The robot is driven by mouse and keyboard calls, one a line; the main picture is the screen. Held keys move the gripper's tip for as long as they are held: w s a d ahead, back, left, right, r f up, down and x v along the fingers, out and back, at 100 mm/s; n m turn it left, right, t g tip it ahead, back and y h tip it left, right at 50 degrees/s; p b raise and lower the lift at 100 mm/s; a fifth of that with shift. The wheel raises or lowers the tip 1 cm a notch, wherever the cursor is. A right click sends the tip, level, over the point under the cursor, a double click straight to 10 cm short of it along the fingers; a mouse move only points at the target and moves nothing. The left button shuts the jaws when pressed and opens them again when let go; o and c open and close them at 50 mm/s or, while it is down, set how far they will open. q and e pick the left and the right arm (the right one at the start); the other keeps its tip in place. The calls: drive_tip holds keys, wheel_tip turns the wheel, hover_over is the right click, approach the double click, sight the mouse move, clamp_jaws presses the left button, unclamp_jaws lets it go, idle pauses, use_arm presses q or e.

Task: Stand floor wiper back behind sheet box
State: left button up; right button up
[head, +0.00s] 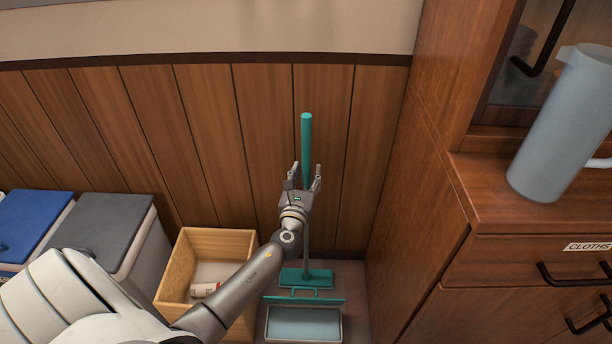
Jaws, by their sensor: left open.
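The floor wiper (306,135) has a teal upper handle, a thin grey lower pole and a flat teal head (305,278) on the floor. It stands nearly upright close to the wood-panelled wall. A low pale grey-blue box with a teal rim (304,323), which looks like the sheet box, sits on the floor directly in front of the wiper head. My left gripper (305,178) is open, with a finger on each side of the handle in the picture. I cannot tell whether they touch it. My left wrist hides part of the pole. My right gripper is not in view.
An open wooden box (180,272) holding a small white-and-red item stands left of the wiper. Bins with grey (106,225) and blue (36,222) lids are farther left. A wooden cabinet (425,200) closes off the right side, with a grey-blue jug (560,125) on it.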

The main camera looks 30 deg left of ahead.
use_arm(q)
drive_tip(key=shift+r, duration=0.15)
drive_tip(key=s+d+f+n+g, duration=0.1)
drive_tip(key=s+f+n+g, duration=0.15)
drive_tip(key=s+n, duration=0.45)
drive_tip(key=s+d+f+n+g+p, duration=0.1)
drive_tip(key=s+n+g, duration=0.2)
drive_tip(key=s+n, duration=0.4)
drive_tip(key=s+d+f+n+g, duration=0.1)
drive_tip(key=s+d+n+g, duration=0.15)
drive_tip(key=s+n, duration=0.45)
drive_tip(key=s+d+f+n+g+h, duration=0.2)
drive_tip(key=s+d+n+g+h, duration=0.3)
drive_tip(key=s+d, duration=0.7)
drive_tip(key=s+n+h, duration=0.1)
drive_tip(key=n+h, duration=0.1)
drive_tip(key=n, duration=0.1)
drive_tip(key=shift+s+d+n, duration=0.2)
drive_tip(key=shift+d+n, duration=0.1)
